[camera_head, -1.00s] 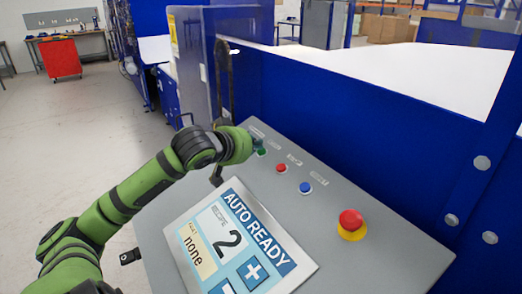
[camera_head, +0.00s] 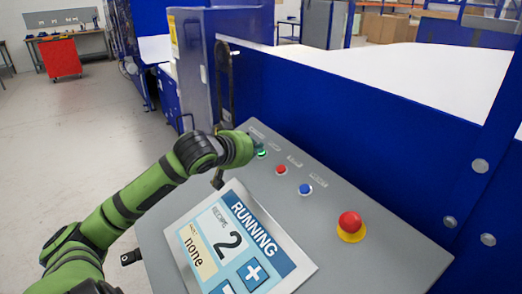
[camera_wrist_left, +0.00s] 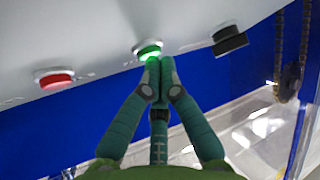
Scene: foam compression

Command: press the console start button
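The green start button (camera_head: 262,153) is on the sloped grey console (camera_head: 330,215), left of the red and blue buttons, and glows green. In the left wrist view the lit button (camera_wrist_left: 149,49) is right at my fingertips. My left gripper (camera_wrist_left: 160,68) has its fingers together and holds nothing; the tips overlap the button's lower edge and look to be touching it. In the head view the left gripper (camera_head: 256,142) is mostly hidden behind its own wrist. The console screen (camera_head: 240,240) reads "RUNNING", recipe 2, fault "none". My right gripper is not in view.
A red button (camera_head: 281,169), a blue button (camera_head: 305,189) and a red emergency stop (camera_head: 350,222) on a yellow base sit along the console. A black switch (camera_wrist_left: 230,40) is beside the green button. A blue machine wall (camera_head: 370,130) rises behind the console.

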